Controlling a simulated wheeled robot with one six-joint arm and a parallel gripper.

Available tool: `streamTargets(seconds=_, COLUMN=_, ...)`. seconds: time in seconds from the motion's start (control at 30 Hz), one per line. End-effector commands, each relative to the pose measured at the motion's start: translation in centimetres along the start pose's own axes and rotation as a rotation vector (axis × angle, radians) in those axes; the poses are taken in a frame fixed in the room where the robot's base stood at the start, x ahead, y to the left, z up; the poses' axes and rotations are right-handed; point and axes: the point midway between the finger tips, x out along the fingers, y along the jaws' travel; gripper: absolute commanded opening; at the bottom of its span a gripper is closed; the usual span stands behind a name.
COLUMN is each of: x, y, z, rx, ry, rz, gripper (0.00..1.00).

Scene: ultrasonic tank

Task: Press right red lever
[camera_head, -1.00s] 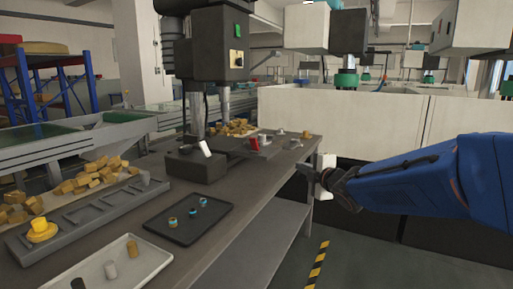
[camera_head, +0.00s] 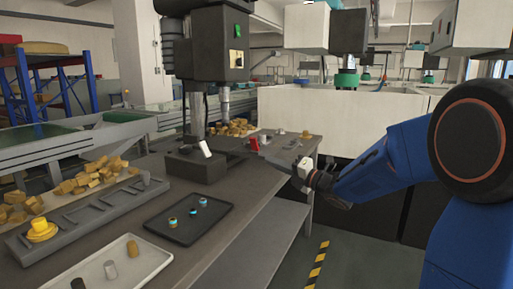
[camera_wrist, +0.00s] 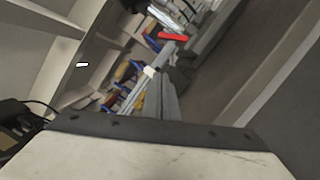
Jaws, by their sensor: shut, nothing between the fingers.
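The red lever (camera_head: 253,144) stands on the right end of a dark press fixture at the far part of the workbench. It also shows as a red bar in the upper middle of the wrist view (camera_wrist: 173,37). A white lever (camera_head: 205,148) stands to its left on a dark block. My gripper (camera_head: 267,157) reaches in from the right over the bench edge, just right of and slightly below the red lever in the picture. Its fingers (camera_wrist: 168,88) are shut and empty, pointing towards the lever. I cannot tell whether they touch it.
A machine column with a control box (camera_head: 220,45) rises behind the levers. A dark tray (camera_head: 195,232) with small ringed parts and a light tray (camera_head: 150,262) lie nearer. Small parts (camera_head: 305,134) stand right of the red lever. Floor is open right of the bench.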

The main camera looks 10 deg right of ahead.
Motion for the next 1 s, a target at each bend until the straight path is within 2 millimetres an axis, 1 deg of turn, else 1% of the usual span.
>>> streamTargets(seconds=0.17, x=0.4, y=0.0, z=0.0, rx=0.001, ry=0.000, rz=0.000, gripper=0.00)
streamTargets(seconds=0.27, x=1.3, y=0.0, z=0.0, rx=0.001, ry=0.001, rz=0.001, gripper=0.00)
streamTargets(seconds=0.37, x=2.8, y=0.0, z=-0.1, rx=0.002, ry=0.002, rz=0.000, gripper=0.00)
streamTargets(seconds=0.8, x=10.4, y=0.0, z=-0.1, rx=0.002, ry=0.001, rz=0.000, gripper=0.00)
streamTargets(seconds=0.83, x=10.3, y=0.0, z=0.8, rx=0.000, ry=-0.003, rz=-0.001, gripper=0.00)
streamTargets(seconds=0.9, x=10.4, y=0.0, z=1.8, rx=-0.001, ry=-0.003, rz=-0.001, gripper=0.00)
streamTargets(seconds=1.0, x=10.7, y=0.0, z=2.8, rx=0.001, ry=-0.002, rz=-0.001, gripper=0.00)
